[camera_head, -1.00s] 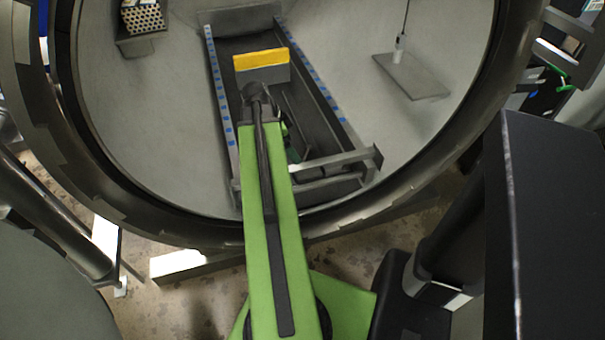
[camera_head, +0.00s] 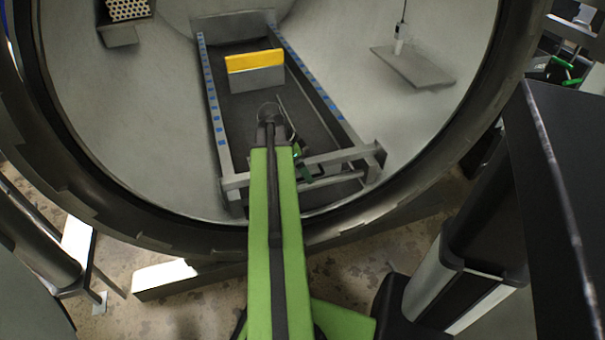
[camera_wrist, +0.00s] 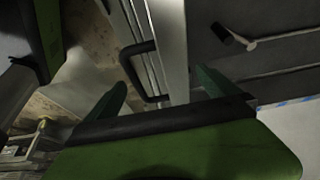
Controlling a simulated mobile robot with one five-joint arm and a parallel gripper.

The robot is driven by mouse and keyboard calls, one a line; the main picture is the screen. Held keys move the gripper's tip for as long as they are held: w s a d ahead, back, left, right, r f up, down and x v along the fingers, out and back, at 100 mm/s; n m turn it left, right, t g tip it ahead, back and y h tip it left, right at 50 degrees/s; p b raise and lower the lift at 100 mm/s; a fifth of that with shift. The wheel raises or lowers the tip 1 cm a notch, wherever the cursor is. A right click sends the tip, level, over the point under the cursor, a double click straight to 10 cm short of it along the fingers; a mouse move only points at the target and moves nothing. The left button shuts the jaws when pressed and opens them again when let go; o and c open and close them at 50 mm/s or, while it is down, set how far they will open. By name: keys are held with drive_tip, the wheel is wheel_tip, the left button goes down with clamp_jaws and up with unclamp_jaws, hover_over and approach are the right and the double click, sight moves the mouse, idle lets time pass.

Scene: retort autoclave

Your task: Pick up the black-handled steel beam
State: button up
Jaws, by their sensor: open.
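The steel beam (camera_head: 335,158) lies across the near end of the rail frame inside the round chamber mouth. In the wrist view it is a pale grey bar (camera_wrist: 170,40) running down from the top. Its black handle (camera_wrist: 133,68) is a bent loop on the left side of the bar. My gripper (camera_wrist: 161,78) is open. Its two green fingers show in the wrist view, with the handle's lower end between them in the picture; I see no contact. In the head view, my green arm hides part of the beam, and the handle is not clear.
The round chamber rim (camera_head: 420,180) surrounds the work area. Blue-marked rails (camera_head: 214,115) run inward to a yellow-topped block (camera_head: 256,82). A flat plate (camera_head: 415,68) is at right. A dark panel (camera_head: 565,200) stands at near right.

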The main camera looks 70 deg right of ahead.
drive_tip(key=b+x, duration=0.1)
drive_tip(key=x, duration=0.2)
drive_tip(key=shift+b, duration=0.3)
drive_tip(key=shift+r, duration=0.15)
drive_tip(key=c, duration=2.1)
